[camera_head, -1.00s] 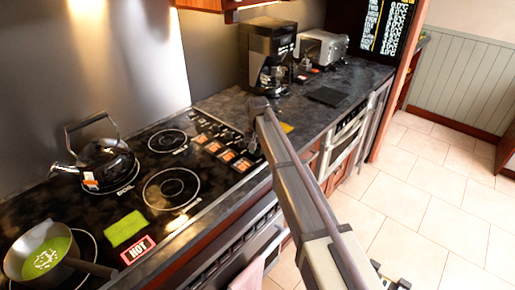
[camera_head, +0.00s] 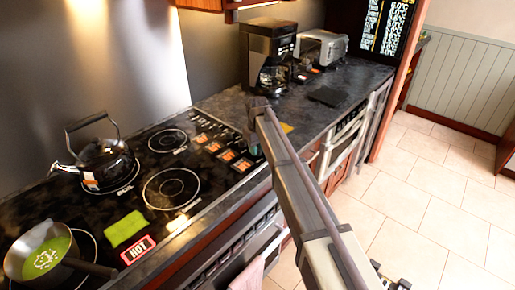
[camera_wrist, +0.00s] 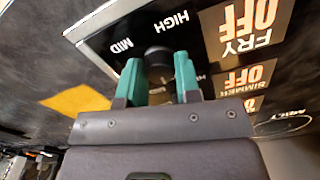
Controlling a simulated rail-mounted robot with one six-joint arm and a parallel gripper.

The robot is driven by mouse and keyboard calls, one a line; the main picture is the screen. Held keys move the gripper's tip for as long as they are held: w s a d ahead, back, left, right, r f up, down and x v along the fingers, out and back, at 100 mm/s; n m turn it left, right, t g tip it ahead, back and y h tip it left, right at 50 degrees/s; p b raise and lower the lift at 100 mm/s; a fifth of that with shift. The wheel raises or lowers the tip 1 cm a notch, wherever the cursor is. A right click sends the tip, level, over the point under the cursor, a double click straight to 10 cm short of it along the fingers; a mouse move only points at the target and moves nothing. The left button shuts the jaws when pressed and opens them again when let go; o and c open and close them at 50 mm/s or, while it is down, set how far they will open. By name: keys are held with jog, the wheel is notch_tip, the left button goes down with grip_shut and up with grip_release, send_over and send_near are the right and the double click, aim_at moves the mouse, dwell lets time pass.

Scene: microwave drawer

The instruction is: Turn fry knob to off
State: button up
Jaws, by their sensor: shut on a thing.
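In the wrist view, my gripper (camera_wrist: 158,78) has its two teal fingers closed on either side of a dark round knob (camera_wrist: 158,54) on the black control panel. The white words HIGH and MID stand beside the knob. A label reading FRY OFF (camera_wrist: 248,25) is lit orange to the right, with a SIMMER OFF label next to it. In the head view my gripper (camera_head: 253,145) is at the right end of the cooktop's panel, where the arm hides the knob.
The cooktop holds a kettle (camera_head: 104,163), a pan of green soup (camera_head: 40,255) and a green sponge (camera_head: 126,228) near a HOT sign (camera_head: 138,250). A coffee maker (camera_head: 268,55) and a toaster (camera_head: 321,47) stand on the counter behind. A yellow patch (camera_wrist: 78,101) lies close to my gripper.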

dwell(0.3)
jog(key=o, duration=0.9)
notch_tip(320, 180, up, 11)
jog(key=p, duration=1)
jog(key=shift+p, duration=0.4)
jog(key=shift+f, duration=0.1)
